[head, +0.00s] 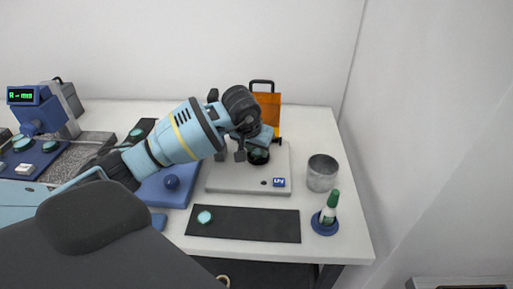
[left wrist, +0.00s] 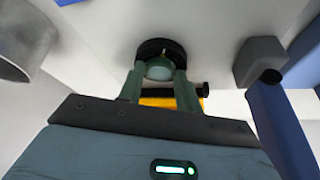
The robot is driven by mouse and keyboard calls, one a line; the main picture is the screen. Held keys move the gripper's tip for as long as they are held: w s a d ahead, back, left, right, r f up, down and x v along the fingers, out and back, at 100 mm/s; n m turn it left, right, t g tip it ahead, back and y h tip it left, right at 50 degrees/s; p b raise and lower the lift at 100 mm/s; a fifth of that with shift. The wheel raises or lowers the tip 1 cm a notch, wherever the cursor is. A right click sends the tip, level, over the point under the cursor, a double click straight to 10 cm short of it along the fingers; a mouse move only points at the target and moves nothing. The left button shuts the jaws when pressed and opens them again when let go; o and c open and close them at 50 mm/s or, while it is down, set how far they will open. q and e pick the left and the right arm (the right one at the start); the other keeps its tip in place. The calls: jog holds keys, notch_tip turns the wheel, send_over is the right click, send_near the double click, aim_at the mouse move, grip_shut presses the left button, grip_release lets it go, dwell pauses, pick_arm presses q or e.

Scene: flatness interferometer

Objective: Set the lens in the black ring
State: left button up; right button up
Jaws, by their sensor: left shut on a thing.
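A black ring (head: 259,161) stands on the pale base plate (head: 225,178) of the instrument; it also shows in the left wrist view (left wrist: 152,45). My left gripper (head: 260,148) is right above the ring, pointing down. In the left wrist view its two fingers (left wrist: 160,75) are shut on a pale green lens (left wrist: 159,68). The lens is at the ring's opening and overlaps it in the picture; I cannot tell whether it rests in the ring. My right gripper is not in view.
An orange panel (head: 268,107) stands behind the ring. A metal cup (head: 322,173) and a green-capped bottle (head: 329,207) stand to the right. A black mat (head: 262,225) with another teal lens (head: 205,217) lies in front. Instruments and a blue tray (head: 37,158) are at left.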

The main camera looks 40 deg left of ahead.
pick_arm(q)
jog(key=shift+s+f, duration=0.25)
jog(key=shift+f, duration=0.45)
jog(key=o, duration=1)
jog(key=shift+d+f, duration=0.1)
jog(key=shift+c, duration=0.2)
jog(key=shift+r, duration=0.35)
jog(key=shift+o, duration=0.7)
jog(key=v, duration=0.7)
jog(key=shift+w+r, duration=0.15)
jog(key=shift+r, duration=0.65)
